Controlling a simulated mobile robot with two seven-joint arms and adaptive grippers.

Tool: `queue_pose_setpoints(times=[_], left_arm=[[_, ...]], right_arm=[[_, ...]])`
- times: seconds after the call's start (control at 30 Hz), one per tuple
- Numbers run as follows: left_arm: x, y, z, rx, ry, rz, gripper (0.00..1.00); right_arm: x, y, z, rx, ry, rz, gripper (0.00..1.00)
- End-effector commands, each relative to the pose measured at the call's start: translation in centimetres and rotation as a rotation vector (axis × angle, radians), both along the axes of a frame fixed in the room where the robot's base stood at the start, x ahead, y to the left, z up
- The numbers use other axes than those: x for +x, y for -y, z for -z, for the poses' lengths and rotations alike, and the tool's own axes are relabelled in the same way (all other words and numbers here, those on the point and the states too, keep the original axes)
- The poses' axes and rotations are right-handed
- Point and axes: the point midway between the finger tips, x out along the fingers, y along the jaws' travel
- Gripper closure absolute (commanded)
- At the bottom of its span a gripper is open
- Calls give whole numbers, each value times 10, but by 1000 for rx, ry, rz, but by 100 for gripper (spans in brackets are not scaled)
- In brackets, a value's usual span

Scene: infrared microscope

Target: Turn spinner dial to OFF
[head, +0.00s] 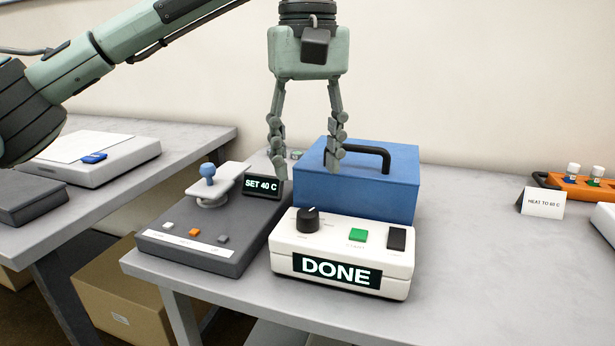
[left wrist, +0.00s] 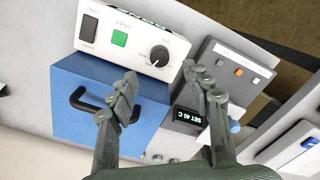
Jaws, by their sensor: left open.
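The spinner dial is a black round knob (head: 308,220) on the top left of a white box (head: 345,235) with a DONE display on its front. It also shows in the left wrist view (left wrist: 159,55), with its light pointer line visible. The labels around the dial are too small to read. My left gripper (head: 305,165) is open and empty, pointing down above and behind the dial, near the blue lidded box. In the left wrist view its fingers (left wrist: 160,95) are apart, with the dial beyond the gap between them. My right gripper is out of view.
A blue box (head: 375,195) with a black handle is joined behind the white panel. Left of it stands a dark grey device (head: 210,235) with a SET 40 C display (head: 262,187). A green button (head: 357,235) and black switch (head: 396,238) sit right of the dial.

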Motion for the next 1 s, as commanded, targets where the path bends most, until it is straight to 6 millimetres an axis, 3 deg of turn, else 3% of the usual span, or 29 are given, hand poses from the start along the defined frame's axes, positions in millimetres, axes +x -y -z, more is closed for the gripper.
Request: queue_pose_setpoints(times=[0.17, 0.6, 0.97, 1.0], left_arm=[[0, 0, 10, 1, -1, 1, 51], [0, 0, 71, 1, -1, 0, 51], [0, 0, 78, 0, 0, 0, 51], [0, 0, 78, 0, 0, 0, 54]], right_arm=[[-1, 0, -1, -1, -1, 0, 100], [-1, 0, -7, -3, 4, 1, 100], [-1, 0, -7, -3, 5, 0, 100], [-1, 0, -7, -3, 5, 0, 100]])
